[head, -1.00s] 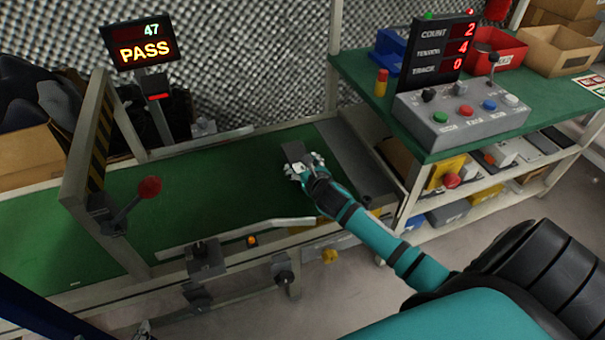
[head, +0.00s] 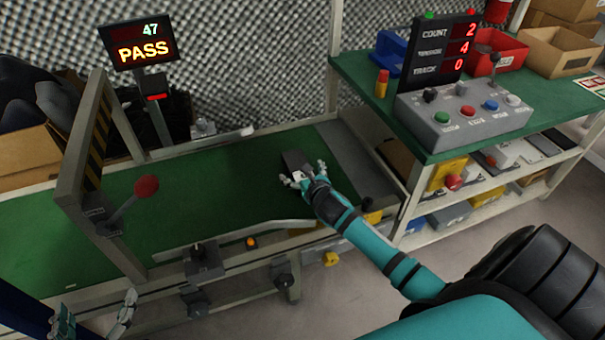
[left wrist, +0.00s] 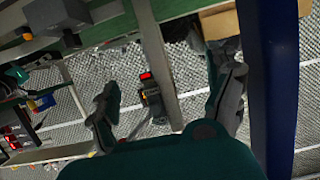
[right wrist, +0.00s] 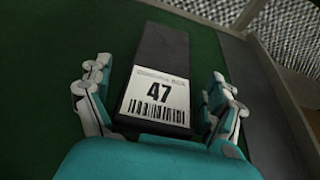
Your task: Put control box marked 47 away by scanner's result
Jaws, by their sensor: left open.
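The dark control box (head: 296,160) lies on the green belt (head: 225,185) near its right end. In the right wrist view the box (right wrist: 163,55) bears a white label with 47 and a barcode. My right gripper (head: 304,180) is open at the box's near end, its fingers (right wrist: 158,100) on either side with gaps visible. The scanner's screen (head: 139,43) reads 47 and PASS. My left gripper (head: 94,322) is low at the left, away from the box; its fingers are spread and empty in the left wrist view (left wrist: 167,100).
A striped gate frame (head: 95,150) with a red-knobbed lever (head: 146,187) stands over the belt. At right, a green bench (head: 440,145) holds a button console (head: 462,118), a red bin (head: 497,48) and a cardboard box (head: 548,50). Several boxes fill the shelf below.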

